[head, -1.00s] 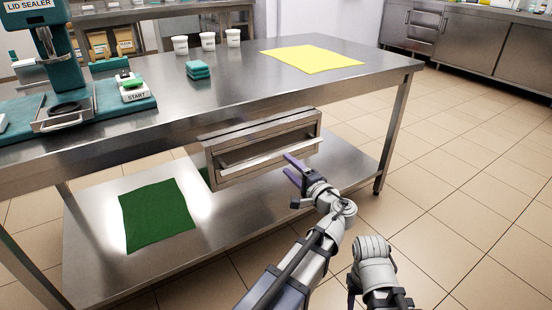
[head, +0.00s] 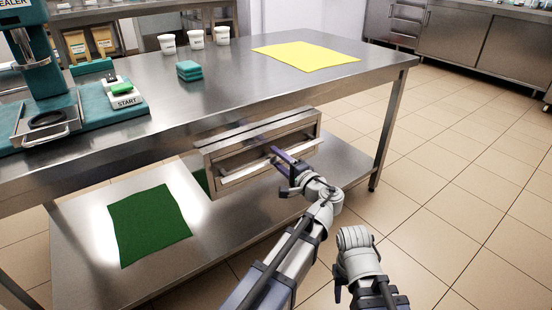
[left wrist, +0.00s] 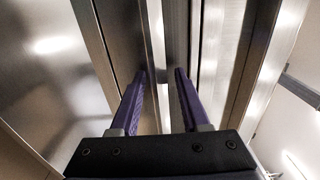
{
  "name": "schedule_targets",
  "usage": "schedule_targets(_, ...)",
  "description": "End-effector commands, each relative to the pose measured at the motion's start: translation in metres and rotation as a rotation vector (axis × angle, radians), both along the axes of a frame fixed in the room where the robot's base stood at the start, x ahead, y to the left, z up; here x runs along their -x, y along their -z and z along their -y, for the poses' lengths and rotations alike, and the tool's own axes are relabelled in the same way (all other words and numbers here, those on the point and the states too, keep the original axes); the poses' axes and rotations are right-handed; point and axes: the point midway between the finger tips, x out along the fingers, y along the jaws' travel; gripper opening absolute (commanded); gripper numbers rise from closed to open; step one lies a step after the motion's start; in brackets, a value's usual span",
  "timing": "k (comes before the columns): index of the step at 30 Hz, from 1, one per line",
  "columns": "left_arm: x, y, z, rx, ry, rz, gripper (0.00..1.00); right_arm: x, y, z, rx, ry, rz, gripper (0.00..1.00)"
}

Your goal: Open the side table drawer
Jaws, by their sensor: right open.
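The steel side table drawer (head: 236,163) hangs under the worktop and looks shut. A bright bar handle (head: 246,172) runs along its front. My left gripper (head: 276,160) is at the right part of this handle. In the left wrist view, my left gripper's purple fingers (left wrist: 160,74) stand apart on either side of a thin bright strip that seems to be the handle; I cannot tell whether they touch it. My right gripper (head: 353,238) is at the lower right, away from the drawer, and its fingers are not clearly seen.
The steel worktop (head: 250,90) carries a yellow sheet (head: 305,57), teal sponges (head: 189,70), white tubs (head: 195,38) and a lid sealer (head: 42,75). A green cloth (head: 150,225) lies on the lower shelf (head: 85,262). The tiled floor at right is clear.

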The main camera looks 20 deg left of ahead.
Motion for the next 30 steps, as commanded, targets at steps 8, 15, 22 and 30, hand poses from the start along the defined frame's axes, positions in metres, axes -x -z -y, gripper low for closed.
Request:
schedule_targets(8,0.0001,0.0,-0.0002,0.0,0.0,0.0,0.13,-0.0001,0.0,0.0,0.0,0.0,0.0,0.5)
schedule_targets(15,0.0002,0.0001,-0.0003,0.0,-0.001,0.0,0.0,-0.0001,0.0,0.0,0.0,0.0,0.0,0.5)
schedule_targets(22,0.0002,0.0002,-0.0003,0.001,-0.001,-0.001,0.0,-0.0001,0.0001,0.0,0.0,0.0,0.0,0.5)
schedule_targets(30,0.0003,0.0003,-0.0002,0.001,-0.001,-0.001,0.0,-0.0001,0.0001,0.0,0.0,0.0,0.0,0.5)
